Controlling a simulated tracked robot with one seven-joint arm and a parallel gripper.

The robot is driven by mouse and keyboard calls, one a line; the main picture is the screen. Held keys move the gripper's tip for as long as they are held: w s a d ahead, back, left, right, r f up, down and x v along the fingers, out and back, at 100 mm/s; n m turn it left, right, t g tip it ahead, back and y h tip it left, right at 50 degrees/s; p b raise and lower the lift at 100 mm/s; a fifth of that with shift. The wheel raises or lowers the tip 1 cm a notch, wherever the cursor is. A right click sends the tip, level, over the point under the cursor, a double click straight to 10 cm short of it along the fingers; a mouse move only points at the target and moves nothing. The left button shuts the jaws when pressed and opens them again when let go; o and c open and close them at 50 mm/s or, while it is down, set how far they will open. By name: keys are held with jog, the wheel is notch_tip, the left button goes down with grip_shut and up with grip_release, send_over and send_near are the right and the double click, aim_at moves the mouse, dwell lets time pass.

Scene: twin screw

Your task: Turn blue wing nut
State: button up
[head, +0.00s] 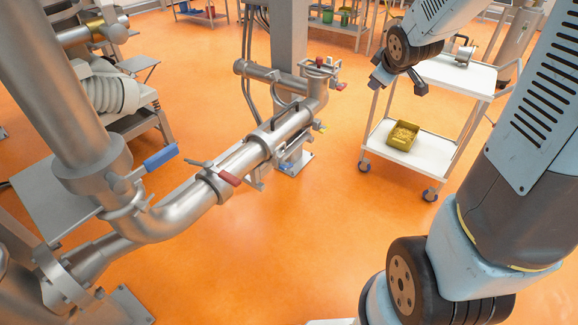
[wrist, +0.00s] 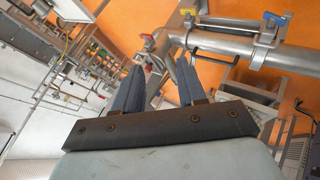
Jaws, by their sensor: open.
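The blue wing nut (head: 160,158) shows in the head view as a blue lever-like handle on the clamp around the metal pipe at left. My gripper (head: 400,87) is at the upper right, far from it, with open floor and the pipe run between. In the wrist view my gripper (wrist: 160,66) has its two dark fingers apart, with nothing held between them. A small blue part (wrist: 271,18) shows on a pipe at the upper right of the wrist view; I cannot tell whether it is the same wing nut.
A white cart (head: 437,155) with a yellow bin (head: 402,137) stands below my gripper. The orange floor (head: 290,240) in front of the pipe is clear.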

jog(key=w+a+f+n+y, duration=0.3)
jog(key=w+f+n, duration=0.2)
jog(key=w+f, duration=0.45)
jog(key=n+t+y, duration=0.2)
jog(key=n+y, duration=0.7)
jog(key=y, duration=0.3)
send_near(289, 167)
jog(key=x, duration=0.9)
jog(key=shift+w+a+f, duration=0.2)
jog(key=shift+w+a, duration=0.05)
grip_shut()
jog(key=shift+m, duration=0.3)
